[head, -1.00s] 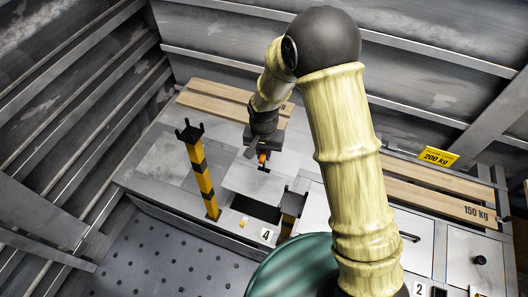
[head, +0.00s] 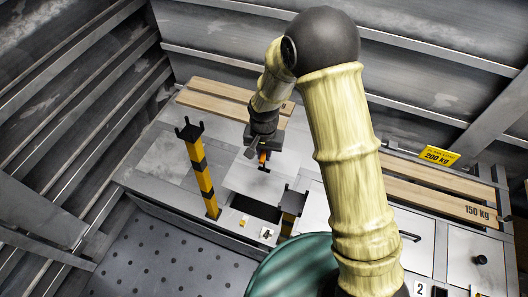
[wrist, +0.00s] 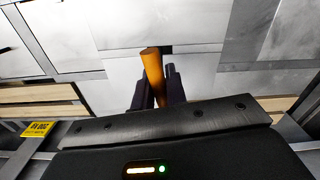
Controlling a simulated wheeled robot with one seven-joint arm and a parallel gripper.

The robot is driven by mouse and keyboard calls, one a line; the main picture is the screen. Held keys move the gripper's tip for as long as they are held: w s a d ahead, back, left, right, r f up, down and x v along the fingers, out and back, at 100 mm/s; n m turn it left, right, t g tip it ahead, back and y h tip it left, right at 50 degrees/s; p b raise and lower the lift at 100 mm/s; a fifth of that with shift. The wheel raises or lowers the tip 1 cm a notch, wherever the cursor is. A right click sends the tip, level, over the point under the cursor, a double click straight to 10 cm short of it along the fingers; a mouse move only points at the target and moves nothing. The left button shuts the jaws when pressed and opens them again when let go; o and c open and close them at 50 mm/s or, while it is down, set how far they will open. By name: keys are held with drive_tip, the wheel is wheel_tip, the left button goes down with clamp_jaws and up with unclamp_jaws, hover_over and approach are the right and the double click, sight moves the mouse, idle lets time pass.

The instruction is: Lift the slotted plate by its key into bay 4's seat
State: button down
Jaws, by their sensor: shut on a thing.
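The slotted plate (head: 240,178) is a pale flat panel behind the dark opening of bay 4 (head: 256,207). A small black slot (head: 264,169) shows near its middle. The orange key (head: 263,157) stands upright at this slot. My gripper (head: 262,151) is above the plate and shut on the key. In the wrist view, the orange key (wrist: 152,70) stands between the dark fingers of my gripper (wrist: 158,88), and the plate (wrist: 195,80) lies beyond. I cannot tell whether the key's tip is engaged in the slot or whether the plate is raised.
The number 4 label (head: 267,234) is in front of the opening. A yellow-black post (head: 201,180) stands to the left and a shorter one (head: 290,212) to the right. Wooden slats (head: 225,98) lie behind. A green rounded object (head: 295,268) is at the front.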

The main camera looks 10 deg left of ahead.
sight(264, 170)
drive_tip(key=shift+f+b, duration=2.6)
drive_tip(key=shift+f, duration=1.85)
idle(3.5)
